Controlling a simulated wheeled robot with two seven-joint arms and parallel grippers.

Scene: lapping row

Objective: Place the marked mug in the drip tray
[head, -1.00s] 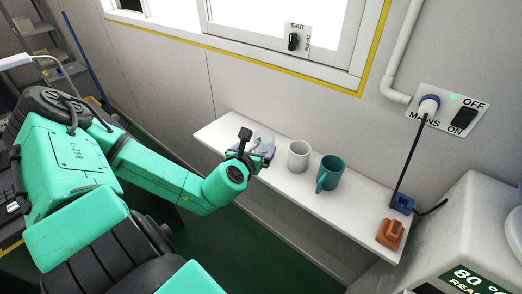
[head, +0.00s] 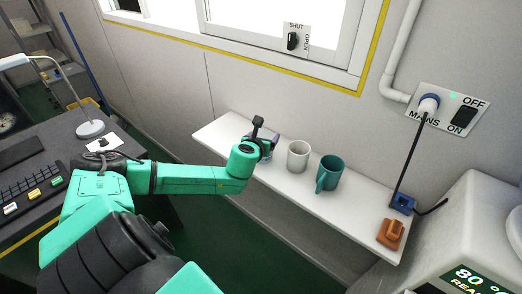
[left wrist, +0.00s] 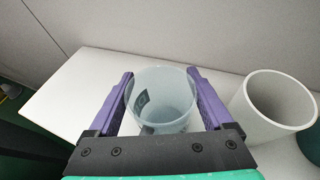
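A translucent pale-blue cup (left wrist: 162,98) with a dark square mark on its side is between the purple fingers of my left gripper (left wrist: 161,90) in the left wrist view. The fingers stand wide on both sides of it, close to its wall; any contact is hard to make out. In the head view my left gripper (head: 264,143) is over the left part of the shelf and mostly hides this cup. A white mug (head: 298,156) and a teal mug (head: 329,174) stand to its right. I see no drip tray for certain. My right gripper is not in view.
The white shelf (head: 222,133) runs along the wall. A brown object (head: 390,234) and a blue plug block (head: 402,204) with a black cable sit at its right end. A white machine (head: 465,225) reading 80 stands at the right. A dark desk (head: 40,150) is at left.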

